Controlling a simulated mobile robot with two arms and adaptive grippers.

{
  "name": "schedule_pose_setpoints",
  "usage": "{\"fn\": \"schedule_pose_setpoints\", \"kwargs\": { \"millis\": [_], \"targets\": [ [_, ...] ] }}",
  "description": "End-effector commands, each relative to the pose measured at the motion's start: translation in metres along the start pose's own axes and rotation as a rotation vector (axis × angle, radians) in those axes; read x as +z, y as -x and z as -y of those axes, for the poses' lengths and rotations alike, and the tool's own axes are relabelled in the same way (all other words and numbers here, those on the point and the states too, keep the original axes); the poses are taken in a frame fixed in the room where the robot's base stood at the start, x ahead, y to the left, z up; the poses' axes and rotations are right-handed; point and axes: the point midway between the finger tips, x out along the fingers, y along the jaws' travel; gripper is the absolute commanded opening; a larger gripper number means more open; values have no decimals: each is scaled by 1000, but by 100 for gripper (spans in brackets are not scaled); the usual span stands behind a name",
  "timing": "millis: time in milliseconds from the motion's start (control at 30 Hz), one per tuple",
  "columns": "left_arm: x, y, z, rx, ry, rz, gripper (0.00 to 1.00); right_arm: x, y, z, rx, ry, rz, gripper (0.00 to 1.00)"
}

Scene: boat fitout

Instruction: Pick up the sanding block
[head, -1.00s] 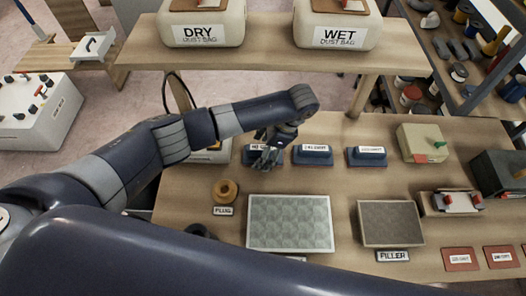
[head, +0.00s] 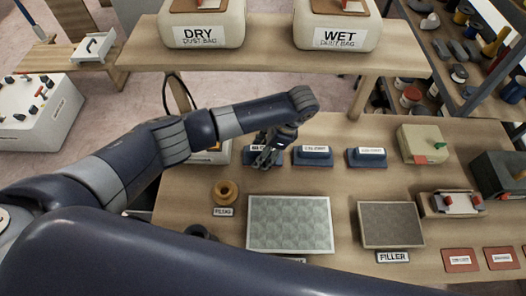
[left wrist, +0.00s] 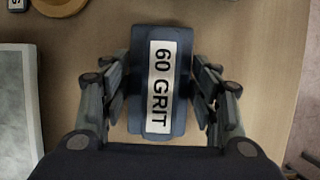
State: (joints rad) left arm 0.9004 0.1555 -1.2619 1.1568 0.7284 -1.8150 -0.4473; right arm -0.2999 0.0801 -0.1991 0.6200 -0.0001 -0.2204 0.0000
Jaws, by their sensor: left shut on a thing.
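The sanding block in my left gripper is blue with a white label reading "60 GRIT" (left wrist: 160,85). In the head view it is the leftmost of three blue blocks (head: 251,155), partly hidden by the gripper. My left gripper (head: 266,157) reaches down over it from above. In the left wrist view the fingers of the left gripper (left wrist: 161,92) are shut on the block's two long sides. I cannot tell whether the block is off the table. Two more blue labelled blocks, a middle one (head: 312,156) and a right one (head: 367,158), stand to its right. My right gripper is not in view.
A patterned grey panel (head: 290,223), a brown panel (head: 391,223) and a tan ring (head: 225,192) lie on the near table. A pale box (head: 422,144) stands right of the blocks. A raised shelf with DRY (head: 201,37) and WET (head: 338,38) dust bags is behind.

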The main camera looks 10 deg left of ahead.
Motion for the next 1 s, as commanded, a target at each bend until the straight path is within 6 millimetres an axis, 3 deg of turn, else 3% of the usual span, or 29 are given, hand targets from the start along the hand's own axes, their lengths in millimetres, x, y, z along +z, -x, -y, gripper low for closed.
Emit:
{"fn": "schedule_pose_setpoints", "kwargs": {
  "millis": [167, 300, 467, 533, 800, 1000],
  "targets": [
    [4, 11, 1, -3, 1, -3, 28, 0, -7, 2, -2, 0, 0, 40],
    [13, 34, 2, -6, 1, -5, 28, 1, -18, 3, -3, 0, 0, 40],
    [11, 42, -33, -2, -6, -3, 28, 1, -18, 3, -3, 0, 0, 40],
    [10, 49, -54, -3, -8, 0, 28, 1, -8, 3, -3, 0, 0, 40],
    [1, 56, -123, -3, -4, -1, 28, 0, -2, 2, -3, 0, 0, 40],
    [-3, 59, -150, -2, -2, -2, 28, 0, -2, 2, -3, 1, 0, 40]
  ]
}}
